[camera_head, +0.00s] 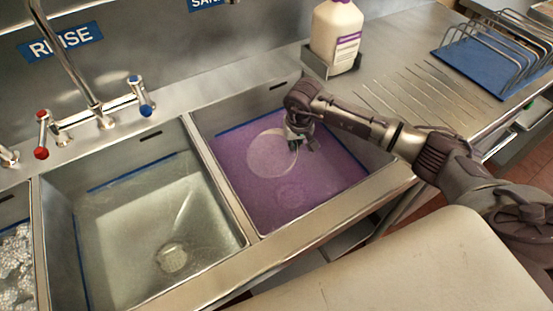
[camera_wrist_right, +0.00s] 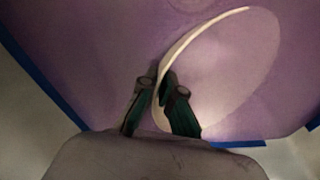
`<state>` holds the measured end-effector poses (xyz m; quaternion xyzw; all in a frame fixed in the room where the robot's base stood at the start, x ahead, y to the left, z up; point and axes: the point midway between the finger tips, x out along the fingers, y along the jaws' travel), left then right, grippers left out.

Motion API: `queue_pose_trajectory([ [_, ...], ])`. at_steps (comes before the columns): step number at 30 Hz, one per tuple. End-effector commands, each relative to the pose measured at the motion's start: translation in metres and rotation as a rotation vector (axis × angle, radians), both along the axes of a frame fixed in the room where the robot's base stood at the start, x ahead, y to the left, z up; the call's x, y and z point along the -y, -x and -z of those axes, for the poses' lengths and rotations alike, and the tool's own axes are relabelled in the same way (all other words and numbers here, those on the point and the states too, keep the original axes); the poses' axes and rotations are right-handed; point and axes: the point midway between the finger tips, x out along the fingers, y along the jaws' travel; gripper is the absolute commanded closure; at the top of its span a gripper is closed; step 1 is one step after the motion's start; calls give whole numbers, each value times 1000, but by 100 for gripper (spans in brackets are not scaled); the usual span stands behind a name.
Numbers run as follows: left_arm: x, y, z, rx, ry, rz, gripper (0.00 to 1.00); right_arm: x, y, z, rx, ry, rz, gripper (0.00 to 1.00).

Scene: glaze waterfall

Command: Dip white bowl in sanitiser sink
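The white bowl (camera_head: 270,153) is in the purple liquid of the sanitiser sink (camera_head: 228,198), on the right. It looks purple-tinted, and I cannot tell exactly how much of it is under the liquid. My right gripper (camera_head: 296,142) reaches in from the right and is at the bowl's right edge. In the right wrist view the bowl (camera_wrist_right: 225,75) stands tilted, and its rim runs between the two dark green fingers of my right gripper (camera_wrist_right: 162,92), which pinch its wall. My left gripper is not in view.
The rinse sink (camera_head: 165,215) with clear water lies to the left, past a metal divider. A tap (camera_head: 95,105) stands behind it. A sanitiser bottle (camera_head: 335,35) stands behind the purple sink. A ribbed drainboard (camera_head: 410,90) and a wire rack (camera_head: 500,50) on a blue mat are at right.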

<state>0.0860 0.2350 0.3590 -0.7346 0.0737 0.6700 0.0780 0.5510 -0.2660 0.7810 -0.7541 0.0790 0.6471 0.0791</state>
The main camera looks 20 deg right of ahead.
Motion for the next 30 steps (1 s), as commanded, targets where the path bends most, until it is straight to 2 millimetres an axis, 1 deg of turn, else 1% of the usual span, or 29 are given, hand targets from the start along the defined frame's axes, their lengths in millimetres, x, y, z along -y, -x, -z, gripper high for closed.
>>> queue_pose_trajectory([
  [1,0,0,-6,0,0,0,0,0,0,-9,1,0,-1,100],
  [30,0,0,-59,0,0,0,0,0,0,-106,1,0,0,100],
])
